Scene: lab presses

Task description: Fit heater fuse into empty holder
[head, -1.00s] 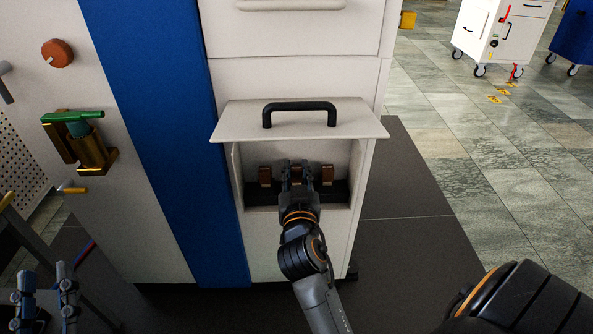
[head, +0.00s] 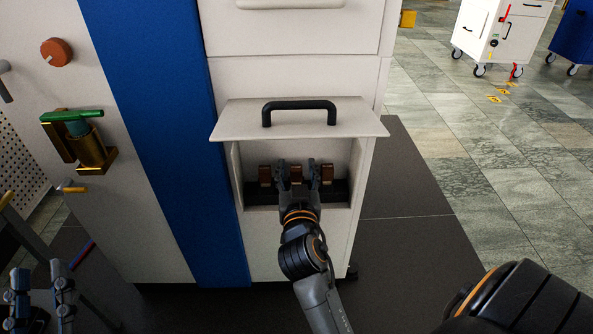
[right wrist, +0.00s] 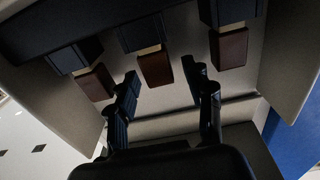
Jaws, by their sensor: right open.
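Three brown fuses show in the open compartment of the white cabinet. The middle fuse (head: 296,172) stands between the spread fingers of my right gripper (head: 298,170), which is open. In the right wrist view the middle fuse (right wrist: 155,68) sits at a black holder (right wrist: 142,33) with a pale metal band showing between them; the fingers (right wrist: 163,88) are apart on both sides of it, with gaps. The other fuses, left (head: 265,175) and right (head: 327,174), are at similar black holders. My left gripper (head: 41,292) is low at the left edge, fingers apart, empty.
A raised flap (head: 300,120) with a black handle (head: 299,107) overhangs the compartment, and side walls bound it closely. A blue panel (head: 165,130) lies to the left, with a green-handled brass fitting (head: 90,145) beyond.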

